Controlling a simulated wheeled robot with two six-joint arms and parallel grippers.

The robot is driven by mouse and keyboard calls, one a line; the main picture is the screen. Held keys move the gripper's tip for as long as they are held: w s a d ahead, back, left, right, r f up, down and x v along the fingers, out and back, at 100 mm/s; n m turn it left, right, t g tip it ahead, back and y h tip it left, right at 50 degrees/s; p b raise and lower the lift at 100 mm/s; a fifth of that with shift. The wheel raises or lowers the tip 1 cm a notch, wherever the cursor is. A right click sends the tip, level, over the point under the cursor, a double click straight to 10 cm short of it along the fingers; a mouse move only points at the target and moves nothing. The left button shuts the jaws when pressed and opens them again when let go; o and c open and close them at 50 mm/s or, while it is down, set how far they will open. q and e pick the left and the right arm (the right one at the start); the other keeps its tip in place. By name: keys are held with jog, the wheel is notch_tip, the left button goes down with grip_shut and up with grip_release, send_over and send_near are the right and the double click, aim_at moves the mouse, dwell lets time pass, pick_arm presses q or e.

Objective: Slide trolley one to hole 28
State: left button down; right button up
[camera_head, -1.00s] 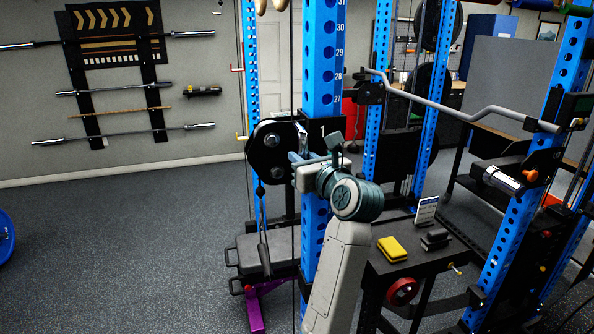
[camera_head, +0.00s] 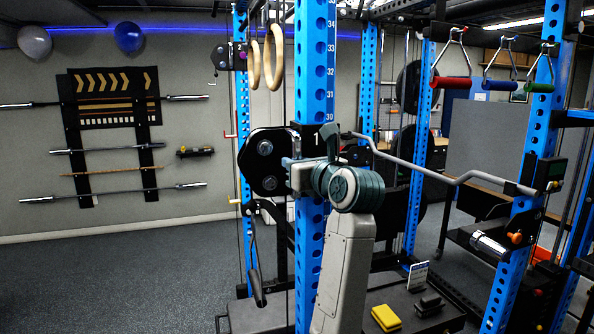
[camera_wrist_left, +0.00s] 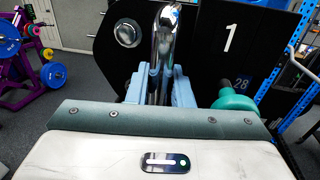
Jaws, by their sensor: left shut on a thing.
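Trolley one (camera_head: 262,138) is a black plate carriage marked 1, with round bolts, on the blue numbered upright (camera_head: 310,240). In the head view its top edge sits just under the number 30. In the left wrist view, the black plate (camera_wrist_left: 212,60) shows with a chrome handle (camera_wrist_left: 163,45) and a teal knob (camera_wrist_left: 235,103). Whether the pin sits in a hole is hidden. My right gripper is out of view.
Wooden rings (camera_head: 273,58) hang above the trolley. A bent grey bar (camera_head: 430,170) reaches right to another upright. A yellow block (camera_head: 386,318) lies on a black bench below. Coloured handles (camera_head: 500,84) hang at upper right. Open floor lies left.

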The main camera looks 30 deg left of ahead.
pick_arm(q)
jog(key=c, duration=1.6)
grip_release()
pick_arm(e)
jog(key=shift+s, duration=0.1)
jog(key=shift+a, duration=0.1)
